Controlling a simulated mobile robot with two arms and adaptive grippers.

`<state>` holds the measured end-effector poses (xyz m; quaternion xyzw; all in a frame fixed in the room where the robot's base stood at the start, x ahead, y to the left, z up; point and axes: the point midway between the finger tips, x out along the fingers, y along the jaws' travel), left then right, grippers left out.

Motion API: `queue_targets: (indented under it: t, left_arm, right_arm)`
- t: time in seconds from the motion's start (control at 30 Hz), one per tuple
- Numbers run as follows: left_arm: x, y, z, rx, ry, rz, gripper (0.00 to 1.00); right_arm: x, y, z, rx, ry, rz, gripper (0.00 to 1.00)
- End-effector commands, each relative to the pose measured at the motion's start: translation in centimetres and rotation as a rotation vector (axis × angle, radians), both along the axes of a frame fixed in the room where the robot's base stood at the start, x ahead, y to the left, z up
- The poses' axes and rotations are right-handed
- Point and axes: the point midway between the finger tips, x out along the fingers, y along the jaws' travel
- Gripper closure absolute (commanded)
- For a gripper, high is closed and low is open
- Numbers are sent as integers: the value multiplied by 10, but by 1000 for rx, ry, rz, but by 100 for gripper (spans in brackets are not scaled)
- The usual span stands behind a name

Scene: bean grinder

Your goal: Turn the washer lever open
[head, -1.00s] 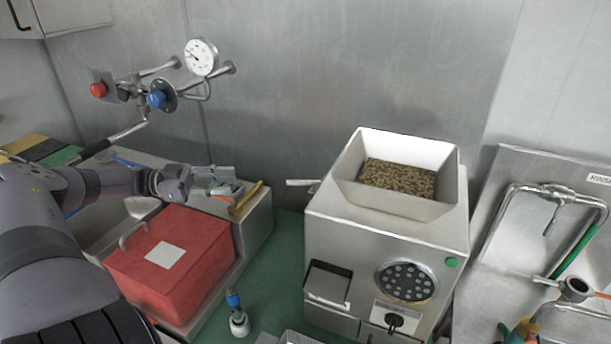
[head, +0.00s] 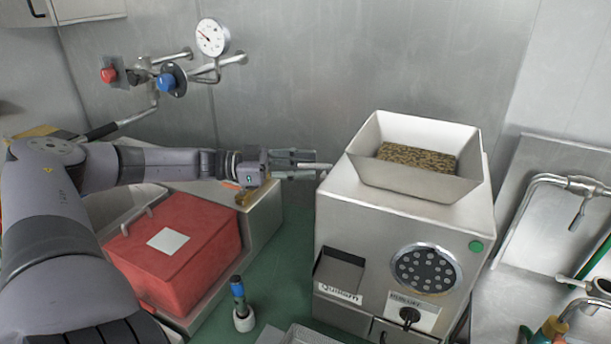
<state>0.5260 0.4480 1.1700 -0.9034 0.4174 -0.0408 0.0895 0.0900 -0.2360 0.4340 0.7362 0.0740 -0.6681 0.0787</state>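A pale metal lever (head: 306,173) sticks out to the left from the left side of the steel grinder (head: 345,215). My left gripper (head: 300,160) reaches in from the left, and its grey fingers lie close beside and above the lever in the picture. I cannot tell whether they touch it, nor whether they are open or shut. No label marks this lever as the washer lever. Another small lever (head: 579,214) hangs from the metal pipe at the right. My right gripper is not in view.
A red box (head: 190,262) sits on the bench below my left arm. A blue-topped tool (head: 240,305) stands in front. Pipes with a blue knob (head: 172,79) and gauge (head: 212,37) are on the back wall.

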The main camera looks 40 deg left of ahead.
Motion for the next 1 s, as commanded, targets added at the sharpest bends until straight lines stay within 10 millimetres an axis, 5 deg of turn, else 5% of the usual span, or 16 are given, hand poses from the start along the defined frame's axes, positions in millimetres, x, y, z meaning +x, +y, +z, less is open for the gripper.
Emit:
queue_targets:
  t: [0.37, 0.83, 1.0]
  left_arm:
    - [4, -5, 0, -1, 0, 0, 69]
    - [4, -5, 0, -1, 0, 0, 99]
    - [4, -5, 0, -1, 0, 0, 100]
  right_arm:
    - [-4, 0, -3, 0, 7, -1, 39]
    - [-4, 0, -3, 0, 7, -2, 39]
    - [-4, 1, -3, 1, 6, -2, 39]
